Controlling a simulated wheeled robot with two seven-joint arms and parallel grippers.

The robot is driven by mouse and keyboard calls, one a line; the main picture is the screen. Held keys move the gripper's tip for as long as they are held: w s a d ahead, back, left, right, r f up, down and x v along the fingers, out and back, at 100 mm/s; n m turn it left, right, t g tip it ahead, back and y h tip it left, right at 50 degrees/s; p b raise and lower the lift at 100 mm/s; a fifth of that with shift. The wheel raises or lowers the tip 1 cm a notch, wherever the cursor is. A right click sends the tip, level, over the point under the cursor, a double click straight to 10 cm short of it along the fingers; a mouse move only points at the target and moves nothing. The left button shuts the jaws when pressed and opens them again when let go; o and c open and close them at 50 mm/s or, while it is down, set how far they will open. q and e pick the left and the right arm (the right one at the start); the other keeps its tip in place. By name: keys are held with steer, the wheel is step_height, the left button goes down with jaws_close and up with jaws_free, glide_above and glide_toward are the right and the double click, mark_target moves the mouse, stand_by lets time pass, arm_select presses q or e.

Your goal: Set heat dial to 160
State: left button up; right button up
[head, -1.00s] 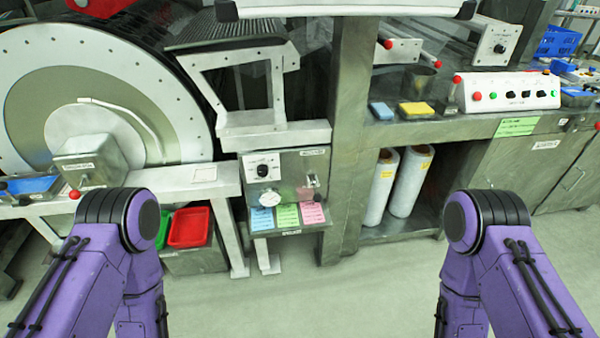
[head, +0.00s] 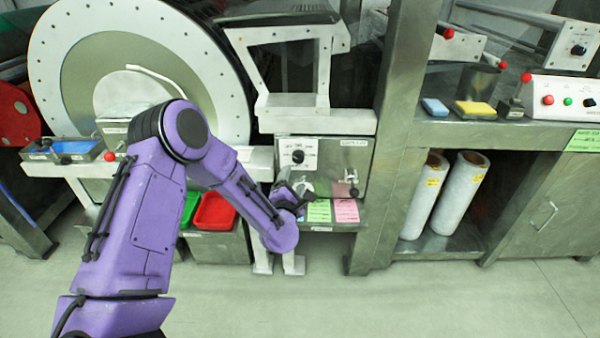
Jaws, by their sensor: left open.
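A black dial (head: 298,157) on a white plate sits at the upper left of the grey control box (head: 330,153) under the drum's stand. Its markings are too small to read, so I cannot tell its setting. My left gripper (head: 304,192) is open in front of the lower left part of the box, just below the dial and apart from it. It partly hides the lower face of the box and the cards there. My right gripper is out of view.
A small lever (head: 353,190) is on the box's right side. Green (head: 319,211) and pink (head: 346,211) cards lie on the ledge below. A red bin (head: 214,211) is left of the box. White rolls (head: 459,195) stand on the right shelf. The floor in front is clear.

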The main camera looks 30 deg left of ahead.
mark_target(299, 159)
arm_select(q)
steer(key=x, duration=1)
steer(key=shift+w, duration=0.15)
steer(key=c, duration=1.1)
steer(key=shift+o, duration=0.2)
